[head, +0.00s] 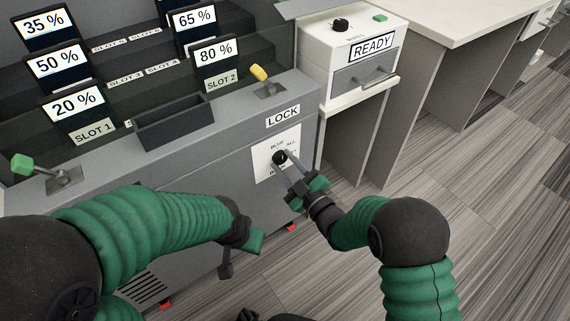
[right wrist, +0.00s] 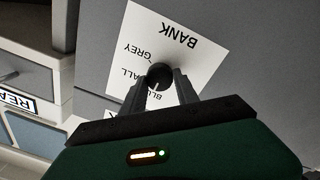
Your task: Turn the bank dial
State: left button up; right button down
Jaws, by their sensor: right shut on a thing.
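The bank dial is a small black round knob (head: 279,157) on a white label plate (head: 264,165) on the front of the grey cabinet. My right gripper (head: 284,163) is shut on it, and the fingers reach it from the lower right. In the right wrist view the dial (right wrist: 159,75) sits between the two fingertips (right wrist: 165,82). The plate (right wrist: 205,50) appears upside down there, with BANK, GREY, ALL and a partly hidden BLUE. A small pale mark shows on the dial's near side. My left gripper (head: 239,252) hangs in front of the cabinet, away from the dial; its jaws are unclear.
A yellow-tipped lever (head: 259,73) stands on the cabinet top above the LOCK label (head: 283,115). A green-tipped lever (head: 22,165) is at the left. Percent-marked blocks stand in slots behind. A READY box (head: 350,50) is to the right. The floor ahead is clear.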

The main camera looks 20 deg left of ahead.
jog(key=shift+s+f+n, duration=0.1)
jog(key=shift+f+n, duration=0.1)
jog(key=shift+n, duration=0.1)
jog(key=c, duration=0.9)
grip_release()
jog(key=shift+r, duration=0.1)
jog(key=shift+s+d, duration=0.15)
jog(key=shift+d, duration=0.05)
jog(key=p+v, duration=0.5)
jog(key=v, duration=1.1)
jog(key=shift+d, duration=0.2)
